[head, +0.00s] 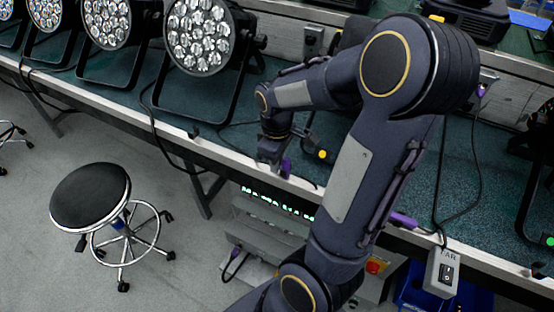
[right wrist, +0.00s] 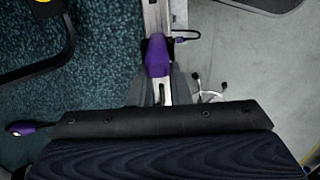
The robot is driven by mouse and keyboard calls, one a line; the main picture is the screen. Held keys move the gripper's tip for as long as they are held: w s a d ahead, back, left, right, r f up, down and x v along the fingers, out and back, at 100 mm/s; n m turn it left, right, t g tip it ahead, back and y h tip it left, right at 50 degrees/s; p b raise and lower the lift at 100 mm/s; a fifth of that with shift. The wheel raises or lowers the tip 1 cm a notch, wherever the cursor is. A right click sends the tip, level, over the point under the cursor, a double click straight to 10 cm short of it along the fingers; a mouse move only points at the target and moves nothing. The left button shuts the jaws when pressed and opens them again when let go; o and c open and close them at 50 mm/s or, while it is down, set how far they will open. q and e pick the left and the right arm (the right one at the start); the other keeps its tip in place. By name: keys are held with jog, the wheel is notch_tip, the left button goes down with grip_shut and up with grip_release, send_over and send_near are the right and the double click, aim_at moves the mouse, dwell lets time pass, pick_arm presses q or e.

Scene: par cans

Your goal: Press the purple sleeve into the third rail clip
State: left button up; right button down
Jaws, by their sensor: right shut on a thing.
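The purple sleeve (head: 286,167) is at the front rail (head: 240,160) of the bench, in the head view. It also shows in the right wrist view (right wrist: 157,55), lying over the pale rail (right wrist: 155,15). My right gripper (head: 273,160) reaches down at the rail and is shut on the sleeve. In the right wrist view its fingertips (right wrist: 158,88) lie on both sides of the sleeve's near end. A small black clip (head: 193,133) sits on the rail farther left. Whether a clip lies under the sleeve cannot be told. My left gripper is in neither view.
Several par cans (head: 198,35) stand along the bench at the upper left. Other purple sleeves show at the rail (head: 403,220) and at the back (head: 482,90). A grey switch box (head: 443,272) hangs at the right. A black stool (head: 92,195) stands on open floor.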

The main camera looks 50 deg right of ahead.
jog(key=shift+f+b, duration=0.45)
jog(key=shift+f, duration=0.3)
dwell(0.7)
jog(key=shift+s+a+f, duration=0.1)
jog(key=shift+s+f, duration=0.05)
jog(key=shift+f, duration=0.2)
dwell(0.4)
jog(key=c, duration=1.3)
grip_release()
jog(key=shift+r, duration=0.1)
notch_tip(320, 180, up, 8)
jog(key=shift+f+p, duration=0.15)
jog(key=shift+p, duration=0.55)
